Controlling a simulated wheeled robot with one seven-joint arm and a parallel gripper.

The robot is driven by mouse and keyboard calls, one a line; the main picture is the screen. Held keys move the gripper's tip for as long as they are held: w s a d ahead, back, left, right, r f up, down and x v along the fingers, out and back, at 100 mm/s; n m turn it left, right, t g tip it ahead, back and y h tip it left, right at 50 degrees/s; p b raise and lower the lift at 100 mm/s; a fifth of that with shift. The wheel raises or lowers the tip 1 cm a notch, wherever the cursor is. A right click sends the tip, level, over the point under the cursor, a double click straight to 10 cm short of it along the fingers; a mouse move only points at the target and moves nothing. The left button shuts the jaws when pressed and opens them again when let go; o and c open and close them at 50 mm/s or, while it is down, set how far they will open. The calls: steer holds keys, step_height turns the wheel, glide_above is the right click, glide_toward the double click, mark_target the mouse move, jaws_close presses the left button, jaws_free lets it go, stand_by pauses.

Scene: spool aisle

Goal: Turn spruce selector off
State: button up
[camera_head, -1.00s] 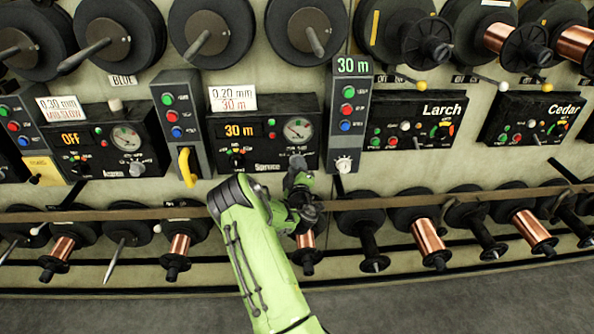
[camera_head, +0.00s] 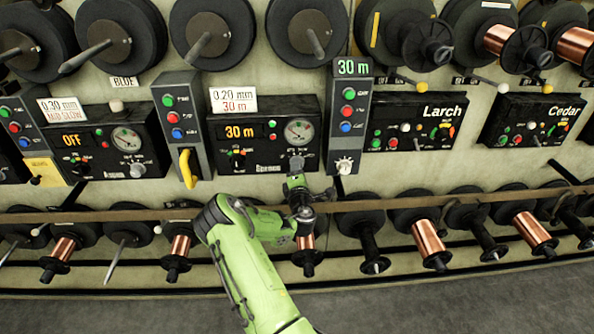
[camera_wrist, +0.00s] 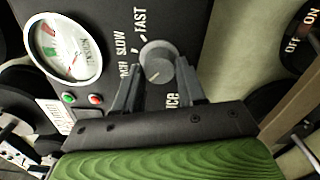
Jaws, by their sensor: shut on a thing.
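The Spruce panel (camera_head: 262,105) is a black box with a lit 30 m display, a round dial and small lights. Its selector is a round grey knob (camera_wrist: 156,62) in the wrist view, with SLOW and FAST lettering around it. My gripper (camera_wrist: 159,70) has one finger on each side of the knob and is shut on it. In the head view my gripper (camera_head: 296,166) is at the lower right of the Spruce panel and hides the knob. The pointer's setting is hard to read.
A grey post (camera_head: 355,120) with colored buttons and a pale knob stands right of the Spruce panel. A post with a yellow handle (camera_head: 187,168) stands left. Below, a long rail (camera_head: 400,202) runs across rows of spools. Larch (camera_head: 415,120) and Cedar panels are farther right.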

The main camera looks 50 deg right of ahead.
steer(key=shift+f+n, duration=0.1)
steer(key=shift+n, duration=0.4)
steer(key=o, duration=1.1)
steer(key=shift+c, duration=0.2)
